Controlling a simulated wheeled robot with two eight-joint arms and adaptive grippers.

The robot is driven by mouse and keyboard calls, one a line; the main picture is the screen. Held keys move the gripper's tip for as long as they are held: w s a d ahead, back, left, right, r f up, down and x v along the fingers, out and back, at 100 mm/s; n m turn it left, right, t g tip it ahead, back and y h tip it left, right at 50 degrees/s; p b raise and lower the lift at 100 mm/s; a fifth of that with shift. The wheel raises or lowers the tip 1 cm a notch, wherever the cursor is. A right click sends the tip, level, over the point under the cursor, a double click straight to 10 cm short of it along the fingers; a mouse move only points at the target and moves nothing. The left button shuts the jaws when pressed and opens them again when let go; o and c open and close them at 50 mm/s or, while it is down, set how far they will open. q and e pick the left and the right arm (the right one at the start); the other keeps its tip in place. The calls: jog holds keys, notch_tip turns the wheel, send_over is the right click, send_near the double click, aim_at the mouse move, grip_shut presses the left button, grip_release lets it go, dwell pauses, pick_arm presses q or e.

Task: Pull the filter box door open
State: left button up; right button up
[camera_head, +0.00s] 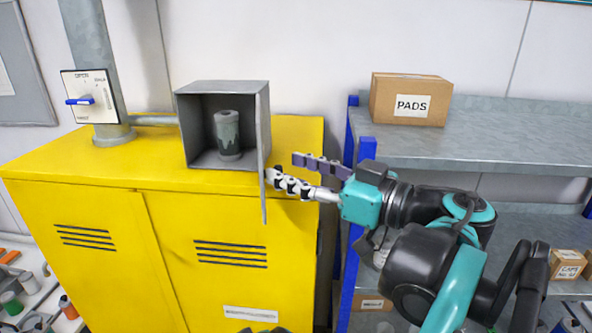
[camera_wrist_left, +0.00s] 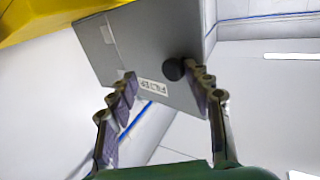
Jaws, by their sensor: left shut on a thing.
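The grey filter box (camera_head: 222,88) sits on top of the yellow cabinet, with its front open and a grey-green cylindrical filter (camera_head: 228,135) upright inside. Its door (camera_head: 264,205) stands swung out at the box's right side, seen nearly edge-on. In the left wrist view the door (camera_wrist_left: 135,45) shows a FILTER label (camera_wrist_left: 152,87) and a dark round knob (camera_wrist_left: 173,69). My left gripper (camera_head: 281,167) is at the door's right side, one finger close against its edge. In the wrist view its fingers (camera_wrist_left: 163,78) lie at the door, the right one beside the knob. My right gripper is not in view.
The yellow cabinet (camera_head: 90,205) fills the left and middle. A lever switch panel (camera_head: 90,97) and a grey pipe stand at the back left. At right is a blue-and-grey shelf (camera_head: 480,145) with a PADS box (camera_head: 411,100). A bench with small items is at lower left.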

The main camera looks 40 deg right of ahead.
pick_arm(q)
jog(key=shift+d, duration=0.1)
notch_tip(320, 180, up, 10)
dwell(0.4)
jog(key=shift+w, duration=0.1)
dwell(0.4)
